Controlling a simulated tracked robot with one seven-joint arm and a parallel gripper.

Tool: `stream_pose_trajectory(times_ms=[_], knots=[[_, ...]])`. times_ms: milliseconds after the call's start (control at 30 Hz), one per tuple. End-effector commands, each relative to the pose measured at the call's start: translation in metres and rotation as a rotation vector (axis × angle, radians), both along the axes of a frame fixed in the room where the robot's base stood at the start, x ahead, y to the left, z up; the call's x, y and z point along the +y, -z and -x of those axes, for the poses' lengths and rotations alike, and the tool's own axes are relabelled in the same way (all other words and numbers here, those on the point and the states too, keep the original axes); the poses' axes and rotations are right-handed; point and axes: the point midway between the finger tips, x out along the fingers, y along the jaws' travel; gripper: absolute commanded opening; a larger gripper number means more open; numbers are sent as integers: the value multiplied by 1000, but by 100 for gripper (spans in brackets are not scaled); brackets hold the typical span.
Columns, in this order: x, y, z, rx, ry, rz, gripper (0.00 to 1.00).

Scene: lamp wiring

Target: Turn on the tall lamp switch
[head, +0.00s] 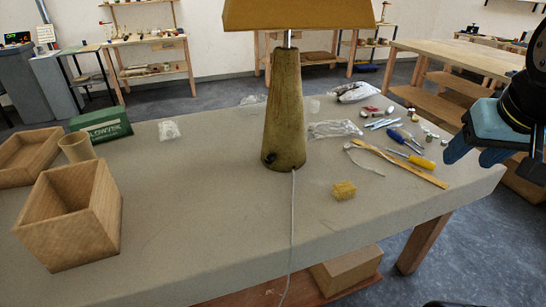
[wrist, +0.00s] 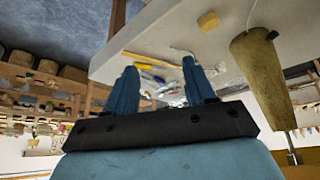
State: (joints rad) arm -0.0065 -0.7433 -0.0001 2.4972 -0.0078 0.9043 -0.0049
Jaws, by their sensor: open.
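The tall lamp (head: 285,110) stands upright on the grey worktable, with a tapered wooden base and a tan shade (head: 297,14) cut off by the top edge. A small dark knob, which looks like the switch (head: 271,158), sits low on the base; in the wrist view a dark knob (wrist: 272,35) also sticks out of the base. A pale cord (head: 292,220) hangs from the lamp over the table's front edge. My gripper (head: 478,156) is at the right, apart from the lamp and above the table's right end. In the wrist view its blue fingers (wrist: 160,90) are spread and empty.
A yellow sponge-like block (head: 344,190) lies right of the lamp. Screwdrivers (head: 408,155), a wooden strip (head: 400,163) and plastic bags (head: 333,129) lie behind it. An open wooden box (head: 72,215) and a green box (head: 101,124) stand left. The table's front middle is mostly clear.

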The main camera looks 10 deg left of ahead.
Motion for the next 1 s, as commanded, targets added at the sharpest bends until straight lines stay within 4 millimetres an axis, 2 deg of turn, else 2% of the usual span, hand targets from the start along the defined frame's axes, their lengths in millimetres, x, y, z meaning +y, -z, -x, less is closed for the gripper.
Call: stream_pose_trajectory(times_ms=[167,567,767,1000], knots=[[7,11,-12,88,-115,91,54],[30,51,-64,409,-613,513,54],[52,70,-93,550,-869,747,54],[94,93,-128,699,-1165,1051,54]])
